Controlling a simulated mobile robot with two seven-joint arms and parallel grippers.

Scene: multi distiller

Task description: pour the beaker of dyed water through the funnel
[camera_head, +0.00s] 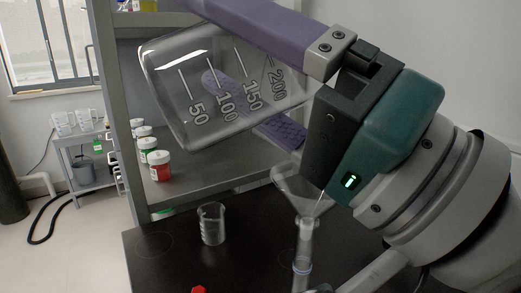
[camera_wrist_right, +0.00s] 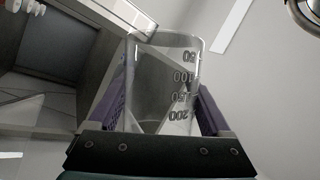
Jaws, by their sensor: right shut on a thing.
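My right gripper (camera_head: 200,42) is shut on a large clear beaker (camera_head: 228,92) with marks from 50 to 200. The beaker lies tilted close to the head camera, its 50 end at the left and its 200 end toward the gripper. The right wrist view shows the beaker (camera_wrist_right: 160,65) between the purple fingers. No dyed water is clearly visible in it. A clear funnel (camera_head: 292,184) stands below and behind, partly hidden by the gripper, above a narrow glass tube (camera_head: 303,250). My left gripper is not in view.
A small clear beaker (camera_head: 211,226) stands on the dark tabletop (camera_head: 165,265), left of the tube. A red object (camera_head: 198,289) shows at the bottom edge.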

